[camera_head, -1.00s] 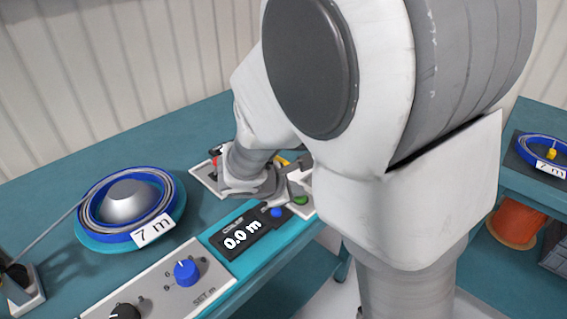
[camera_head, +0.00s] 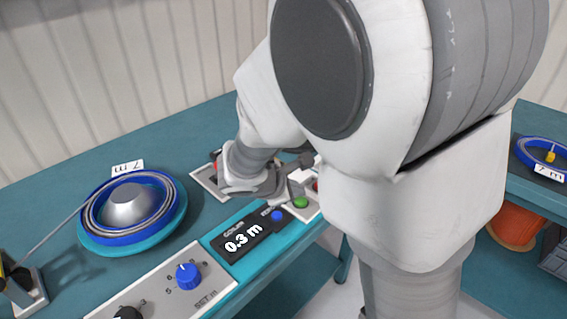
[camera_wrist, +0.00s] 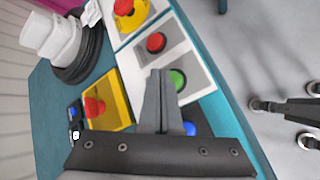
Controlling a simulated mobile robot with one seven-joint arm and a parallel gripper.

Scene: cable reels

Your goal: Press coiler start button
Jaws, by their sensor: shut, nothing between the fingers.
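The green button (camera_head: 301,202) sits on the light panel at the coiler's right end. It also shows in the wrist view (camera_wrist: 178,80), partly behind my fingers. My gripper (camera_wrist: 161,72) is shut and empty, its fingertips over the panel beside the green button; I cannot tell whether they touch it. In the head view my gripper (camera_head: 297,186) is mostly hidden by my arm. A red button (camera_wrist: 156,42) is on the same panel. The coiler display (camera_head: 243,243) reads 0.3 m. The blue coiler reel (camera_head: 97,233) carries a 7 m tag (camera_head: 127,167) at its back.
A blue button (camera_head: 277,215) is beside the display. A blue dial (camera_head: 188,276) is on the front panel. A yellow box (camera_wrist: 119,113) with a red knob and a yellow emergency stop (camera_wrist: 131,17) flank the buttons. Another blue reel (camera_head: 530,145) lies on the right table.

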